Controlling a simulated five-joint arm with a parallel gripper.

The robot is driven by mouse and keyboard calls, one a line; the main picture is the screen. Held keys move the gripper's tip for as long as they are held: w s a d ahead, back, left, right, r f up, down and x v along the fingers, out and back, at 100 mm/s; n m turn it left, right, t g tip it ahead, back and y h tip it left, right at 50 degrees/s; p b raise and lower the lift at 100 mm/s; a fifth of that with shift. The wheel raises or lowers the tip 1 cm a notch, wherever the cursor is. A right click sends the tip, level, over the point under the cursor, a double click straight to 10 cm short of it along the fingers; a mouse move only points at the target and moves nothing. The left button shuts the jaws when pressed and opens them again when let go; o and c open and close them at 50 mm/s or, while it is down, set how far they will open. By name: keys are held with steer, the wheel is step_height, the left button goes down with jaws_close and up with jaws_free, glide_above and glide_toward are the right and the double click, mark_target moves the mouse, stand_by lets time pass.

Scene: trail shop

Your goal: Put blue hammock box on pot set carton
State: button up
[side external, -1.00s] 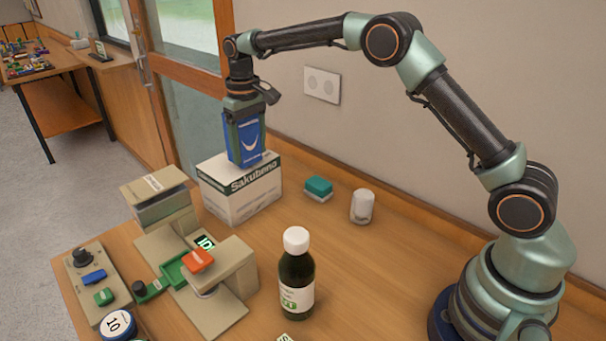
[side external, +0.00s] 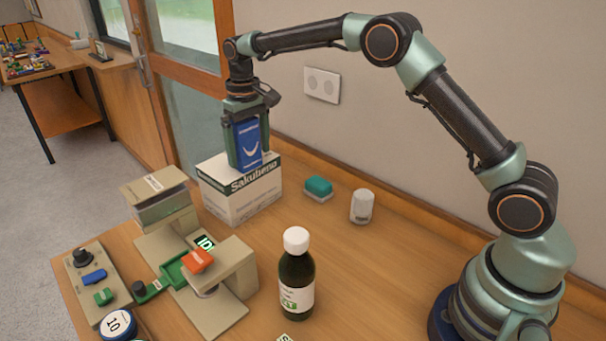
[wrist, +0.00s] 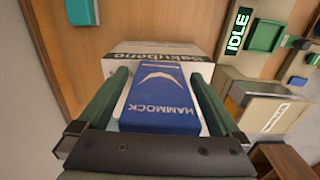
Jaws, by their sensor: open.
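The blue hammock box (side external: 248,144) stands upright on top of the white pot set carton (side external: 243,202), which is marked Sakubeno. In the wrist view the hammock box (wrist: 162,98) lies between my gripper's two green fingers, with the carton (wrist: 117,68) under and beyond it. My gripper (side external: 250,150) is open around the box, pointing down. A gap shows on both sides of the box between it and the fingers in the wrist view. The box's underside is hidden.
A beige machine (side external: 227,273) with a green tray stands in front of the carton. A dark bottle (side external: 296,275), a teal-topped block (side external: 318,188) and a white canister (side external: 361,206) stand to the right. A control panel (side external: 97,284) lies at the left edge.

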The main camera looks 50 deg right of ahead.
mark_target(246, 121)
step_height(246, 121, up, 10)
steer(key=shift+r, duration=0.1)
steer(key=shift+s+r, duration=0.1)
steer(key=shift+r, duration=0.6)
steer(key=s+d+r+t, duration=0.3)
steer(key=s+r, duration=0.3)
steer(key=s, duration=0.5)
steer(key=s+d+f+t, duration=0.1)
steer(key=s+f, duration=0.3)
steer(key=s, duration=0.3)
steer(key=s+d+f+t, duration=0.1)
steer(key=s+f, duration=0.3)
steer(key=s, duration=0.3)
steer(key=shift+s+t, duration=0.3)
steer(key=shift+s, duration=0.05)
